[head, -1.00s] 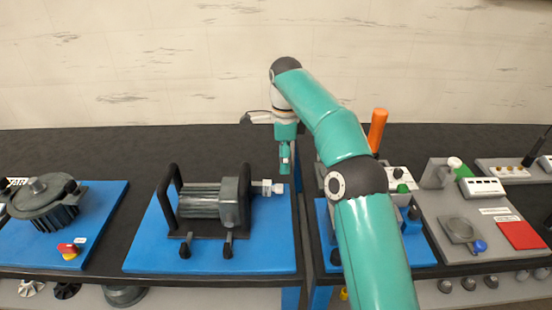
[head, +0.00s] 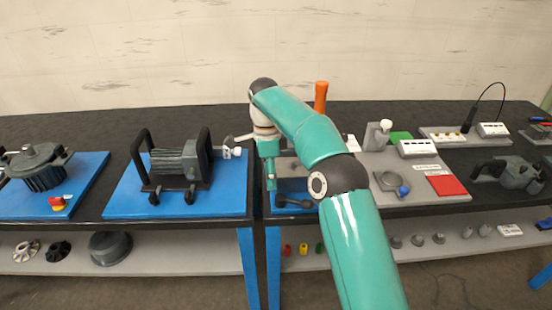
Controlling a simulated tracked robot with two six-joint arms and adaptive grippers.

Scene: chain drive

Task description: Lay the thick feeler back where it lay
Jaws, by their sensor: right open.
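I cannot pick out the thick feeler in this view; it is too small to tell or hidden behind my arm. My right gripper (head: 271,184) points down at the left edge of the right-hand bench, beside the blue plate (head: 290,212) there. It is open, and I see nothing held in it. My right arm covers part of that plate and the bench behind it. My left gripper is not in view.
A motor with black handles (head: 180,165) stands on a blue plate (head: 225,198) to the left. An orange upright piece (head: 321,97) stands behind my arm. A grey board with a red pad (head: 447,186) lies to the right. The black bench back is mostly clear.

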